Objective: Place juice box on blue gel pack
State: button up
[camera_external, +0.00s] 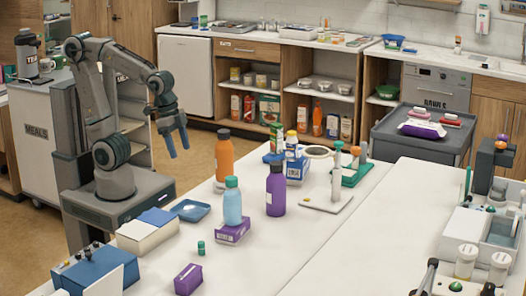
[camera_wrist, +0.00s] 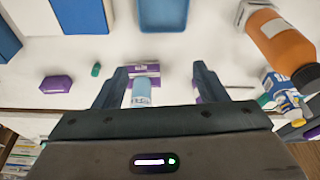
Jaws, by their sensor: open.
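My gripper (camera_external: 179,143) is open and empty, raised above the table's left part. In the wrist view its fingers (camera_wrist: 160,72) are apart, with a light blue bottle (camera_wrist: 142,92) on a purple box (camera_wrist: 142,68) showing between them, below. That bottle (camera_external: 232,206) and box (camera_external: 233,230) also show in the external view. I cannot tell for sure which thing is the juice box; a small purple carton (camera_external: 188,279) lies at the front, and a blue-green carton (camera_external: 277,137) stands behind. The blue gel pack is also uncertain; a flat blue piece (camera_external: 156,217) tops a white box.
An orange bottle (camera_external: 224,156), a purple bottle (camera_external: 275,190) and a blue box (camera_external: 296,172) crowd the middle. A blue tray (camera_external: 190,210) and a small green cap-like piece (camera_external: 201,248) lie at left. The table's front centre is clear.

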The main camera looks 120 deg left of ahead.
jog(key=s+d+f+m, duration=0.1)
jog(key=s+d+f, duration=0.1)
jog(key=s+d, duration=0.1)
jog(key=shift+s+d+m, duration=0.35)
jog(key=shift+s+m, duration=0.05)
jog(key=shift+s, duration=0.4)
jog(key=shift+f, duration=0.1)
dwell(0.5)
